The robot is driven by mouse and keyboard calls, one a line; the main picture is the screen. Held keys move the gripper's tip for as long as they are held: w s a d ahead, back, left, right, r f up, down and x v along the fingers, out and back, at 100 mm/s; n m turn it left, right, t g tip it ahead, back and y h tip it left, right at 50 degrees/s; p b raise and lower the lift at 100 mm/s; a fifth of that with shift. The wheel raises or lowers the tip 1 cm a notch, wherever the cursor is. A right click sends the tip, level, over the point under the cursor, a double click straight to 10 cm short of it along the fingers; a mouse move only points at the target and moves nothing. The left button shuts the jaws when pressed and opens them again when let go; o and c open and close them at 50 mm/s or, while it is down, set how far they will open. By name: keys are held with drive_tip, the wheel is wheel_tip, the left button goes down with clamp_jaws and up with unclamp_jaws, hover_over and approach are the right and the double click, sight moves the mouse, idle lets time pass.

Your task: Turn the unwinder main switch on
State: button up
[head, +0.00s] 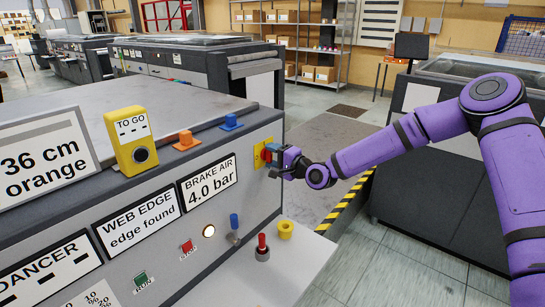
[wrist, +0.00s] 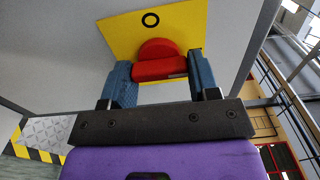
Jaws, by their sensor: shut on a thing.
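The main switch (head: 266,153) is a red rotary handle on a yellow plate (head: 257,160) at the right end of the grey unwinder cabinet's front. In the wrist view the red handle (wrist: 160,65) stands out from the yellow plate (wrist: 190,28), which bears a black ring mark (wrist: 151,20). My gripper (head: 278,158) is at the switch, its blue fingers (wrist: 163,85) on both sides of the red handle and shut on it. The fingers hide part of the handle in the head view, and I cannot read its setting there.
Below the labels, a lit round lamp (head: 209,231), a blue lever (head: 234,222), a red lever (head: 262,243) and a yellow cup-shaped part (head: 285,229) sit near a ledge. A yellow TO GO counter (head: 131,141) stands on top. Open floor (head: 400,240) lies to the right.

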idle(0.3)
drive_tip(key=o, duration=0.9)
drive_tip(key=shift+s+d, duration=0.1)
drive_tip(key=v, duration=1)
drive_tip(key=shift+s+d, duration=0.2)
drive_tip(key=shift+s, duration=0.05)
